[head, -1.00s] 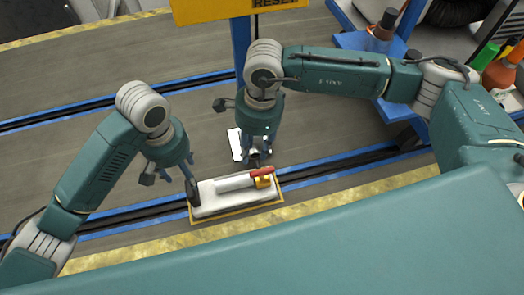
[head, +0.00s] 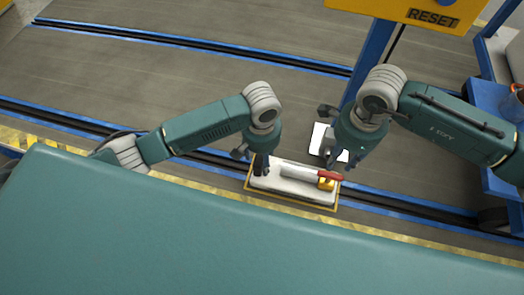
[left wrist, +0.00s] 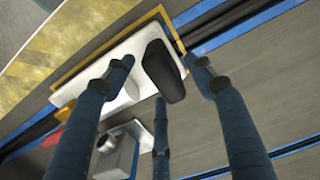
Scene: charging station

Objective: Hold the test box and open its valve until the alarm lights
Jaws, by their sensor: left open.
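The white test box (head: 310,193) lies inside a yellow border on the floor, with a grey cylinder (head: 300,172) on top. A red valve handle (head: 328,175) and a yellow part (head: 325,184) sit at its right end. A black upright grip stands at its left end, mostly hidden in the head view; it shows in the left wrist view (left wrist: 163,72). My left gripper (head: 262,168) is open around this black grip, and its fingers (left wrist: 162,75) appear apart from it. My right gripper (head: 344,160) is open and empty, behind and right of the red handle.
A white plate (head: 320,138) with a grey device (head: 328,148) lies behind the box, partly hidden by my right gripper. A blue post (head: 372,55) carries a yellow RESET sign (head: 420,14). Blue-edged rails cross the floor. A blue cart (head: 490,100) stands at right.

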